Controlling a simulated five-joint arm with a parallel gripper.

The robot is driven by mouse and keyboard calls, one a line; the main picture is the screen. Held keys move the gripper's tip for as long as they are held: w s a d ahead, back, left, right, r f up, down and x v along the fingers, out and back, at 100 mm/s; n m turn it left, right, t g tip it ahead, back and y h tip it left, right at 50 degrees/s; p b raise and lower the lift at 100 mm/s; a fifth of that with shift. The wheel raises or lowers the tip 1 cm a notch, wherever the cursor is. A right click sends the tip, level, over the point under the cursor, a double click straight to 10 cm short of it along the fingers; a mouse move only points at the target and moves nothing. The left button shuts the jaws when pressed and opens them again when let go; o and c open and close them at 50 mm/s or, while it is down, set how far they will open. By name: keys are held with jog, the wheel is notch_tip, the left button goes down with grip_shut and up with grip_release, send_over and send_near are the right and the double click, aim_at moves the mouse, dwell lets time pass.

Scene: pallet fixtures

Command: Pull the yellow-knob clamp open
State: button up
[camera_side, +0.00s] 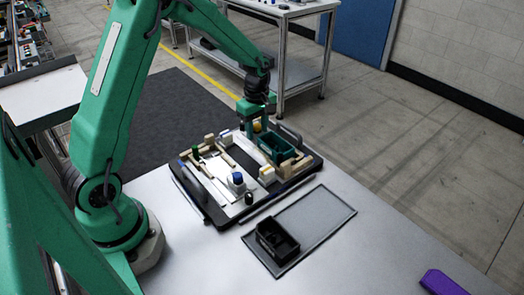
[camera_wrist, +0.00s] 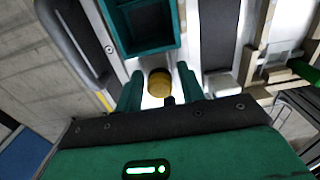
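The yellow knob (camera_wrist: 159,82) of the clamp shows in the wrist view between my two teal fingers. My gripper (camera_wrist: 160,88) is open. A gap shows between the left finger and the knob; the right finger is very close to it, and I cannot tell whether it touches. In the side view, my gripper (camera_side: 256,117) is over the far side of the pallet (camera_side: 211,208), and the yellow knob (camera_side: 257,127) shows just below it. The clamp's body under the knob is mostly hidden.
A green bin (camera_side: 284,147) stands on the pallet close to the yellow knob. A blue-topped knob (camera_side: 237,178) and a dark green knob (camera_side: 195,151) are also on the pallet. A black bin (camera_side: 277,245) sits on a grey tray (camera_side: 318,213) in front.

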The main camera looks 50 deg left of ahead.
jog(key=c, duration=0.6)
jog(key=shift+a, duration=1.35)
jog(key=o, duration=0.8)
jog(key=shift+r, duration=0.1)
jog(key=shift+r, duration=3.9)
